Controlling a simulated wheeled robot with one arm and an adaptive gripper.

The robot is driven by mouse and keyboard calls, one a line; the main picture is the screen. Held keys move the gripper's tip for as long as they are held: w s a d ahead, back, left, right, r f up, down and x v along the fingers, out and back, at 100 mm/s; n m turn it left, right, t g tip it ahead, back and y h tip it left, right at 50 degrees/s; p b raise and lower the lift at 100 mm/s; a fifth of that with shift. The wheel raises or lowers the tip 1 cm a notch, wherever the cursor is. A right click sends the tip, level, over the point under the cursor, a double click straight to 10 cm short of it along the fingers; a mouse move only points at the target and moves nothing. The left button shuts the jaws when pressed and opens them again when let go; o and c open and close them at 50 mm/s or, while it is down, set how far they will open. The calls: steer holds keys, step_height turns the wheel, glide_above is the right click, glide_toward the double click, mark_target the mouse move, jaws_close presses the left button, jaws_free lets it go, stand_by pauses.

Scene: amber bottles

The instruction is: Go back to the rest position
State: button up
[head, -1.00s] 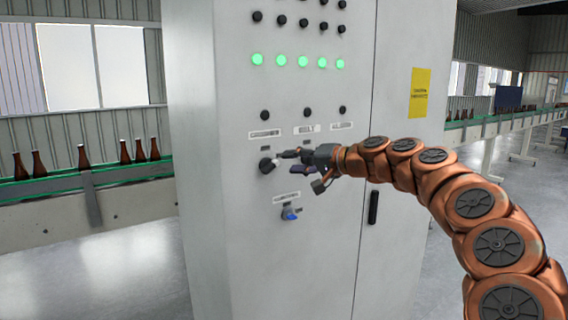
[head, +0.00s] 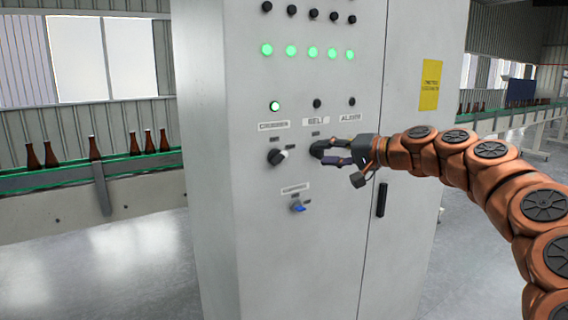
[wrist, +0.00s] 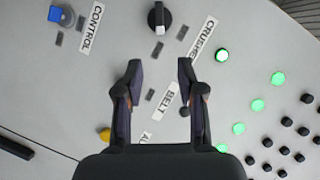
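My gripper (head: 335,152) is in front of the grey cabinet (head: 240,240), to the right of the CRUSHER knob and below the BELT label. In the wrist view my gripper (wrist: 160,70) has its two dark fingers spread apart, with only the panel and part of the BELT label (wrist: 172,100) showing between them. The black CRUSHER knob (head: 278,156) with a white mark stands clear of the fingers; it also shows in the wrist view (wrist: 158,17). The lamp above the CRUSHER label (head: 274,106) glows green. The BELT knob is hidden or cannot be told from the fingertips.
A blue CONTROL knob (head: 298,208) sits lower on the panel. A row of green lamps (head: 313,53) is lit above. A conveyor (head: 60,180) with amber bottles runs at the left, another (head: 500,120) at the back right. The floor (head: 130,265) beside the cabinet is clear.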

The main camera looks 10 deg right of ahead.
steer(key=s+a+f+n+g, duration=0.35)
steer(key=s+a, duration=0.55)
steer(key=a, duration=0.4)
steer(key=s+a+f+n+g+h+p, duration=0.15)
steer(key=s+a+f+g, duration=0.25)
steer(key=s+a+f, duration=0.4)
steer(key=s+d+f+g+h, duration=0.2)
steer(key=s+d+f, duration=0.2)
steer(key=s, duration=0.5)
steer(key=s+d+f+g+h, duration=0.2)
steer(key=s+d+f+h, duration=0.1)
steer(key=s+f, duration=0.5)
steer(key=s+d+f+g+h, duration=0.2)
steer(key=s+f, duration=0.5)
steer(key=s, duration=0.4)
steer(key=d+h, duration=0.1)
steer(key=d, duration=0.1)
steer(key=shift+d+g, duration=0.3)
steer(key=shift+g, duration=0.05)
